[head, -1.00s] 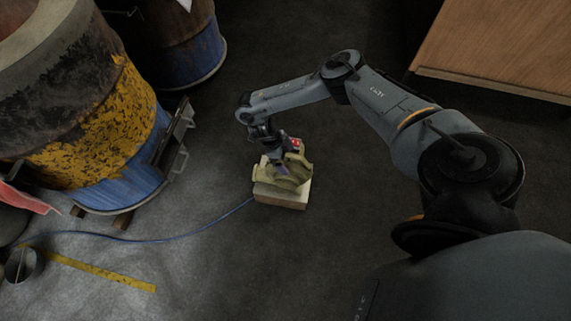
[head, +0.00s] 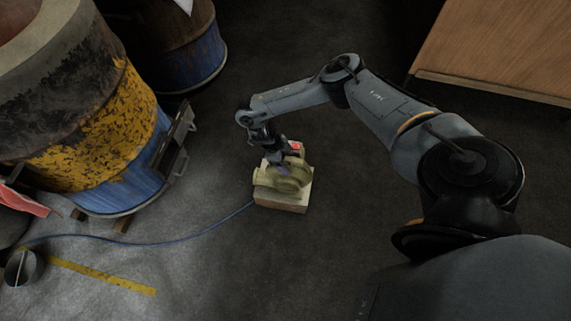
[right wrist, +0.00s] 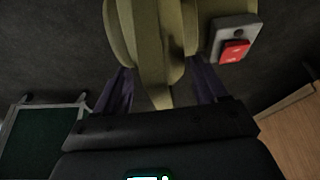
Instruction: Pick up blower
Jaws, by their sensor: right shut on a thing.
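The blower (head: 288,179) is an olive-yellow rounded housing with a red switch on a grey plate. It is on or just above a pale block (head: 283,202) on the floor; I cannot tell whether they touch. My right gripper (head: 280,168) reaches down onto the blower from above. In the right wrist view, the blower (right wrist: 152,45) lies between the two purple fingers of the right gripper (right wrist: 165,85), which is shut on it. The red switch (right wrist: 234,50) is to the right of the fingers. My left gripper is not in view.
A yellow and blue barrel oven (head: 100,140) stands at the left, with another barrel (head: 180,50) behind it. A blue hose (head: 160,241) runs along the floor towards the block. A wooden box (head: 500,45) is at the upper right. The floor around the block is mostly clear.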

